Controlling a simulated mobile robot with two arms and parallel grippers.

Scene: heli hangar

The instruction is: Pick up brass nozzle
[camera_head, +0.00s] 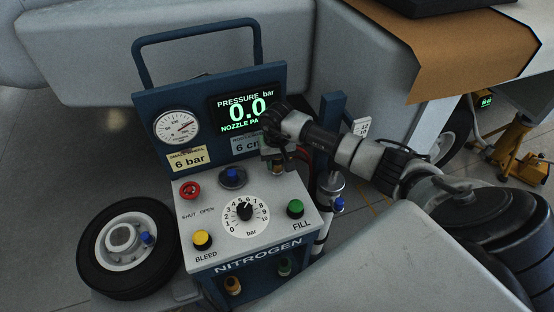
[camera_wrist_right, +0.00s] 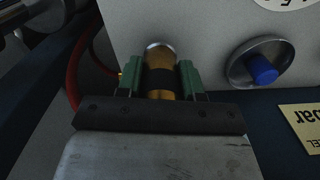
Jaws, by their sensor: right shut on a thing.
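The brass nozzle (camera_wrist_right: 160,77) shows in the right wrist view as a gold cylinder with a dark band and a silvery end. My right gripper (camera_wrist_right: 160,82) is shut on it, with green finger pads on both sides. In the head view my right gripper (camera_head: 274,157) is at the back right of the nitrogen cart's panel, below the pressure display. The nozzle is mostly hidden there by the gripper and arm. My left gripper is not in view.
The nitrogen cart (camera_head: 262,230) carries a dial, several coloured knobs, a gauge (camera_head: 176,127) and a display (camera_head: 247,110) reading 0.0 bar. A red hose (camera_wrist_right: 75,70) runs beside the gripper. A wheel (camera_head: 125,247) lies left of the cart.

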